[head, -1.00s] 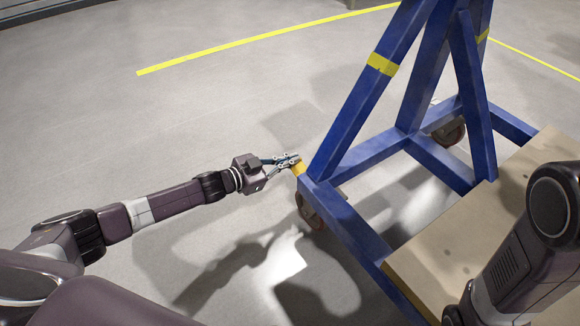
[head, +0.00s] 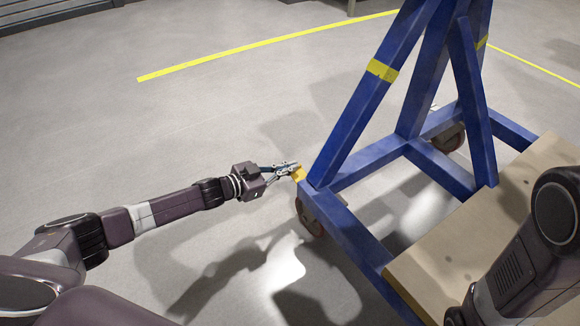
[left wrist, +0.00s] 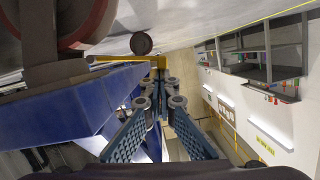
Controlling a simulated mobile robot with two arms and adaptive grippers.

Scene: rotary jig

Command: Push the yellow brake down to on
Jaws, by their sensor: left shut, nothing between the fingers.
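The yellow brake (head: 299,175) is a small lever at the near left corner of the blue jig base, beside a caster wheel (head: 312,218). In the left wrist view the yellow brake (left wrist: 150,60) shows just beyond the fingertips. My left gripper (head: 292,167) is shut and empty, its tips right at the brake, above its visible part in the head view. The left gripper (left wrist: 160,92) hides part of the scene behind it. I cannot tell whether the tips touch the brake. My right gripper is out of view; only my right arm shows at the lower right.
The blue jig frame (head: 345,125) rises right beside my left gripper. A beige board (head: 440,255) lies on its base at the right. The grey floor left of the jig is clear, with a yellow line (head: 250,42) farther back.

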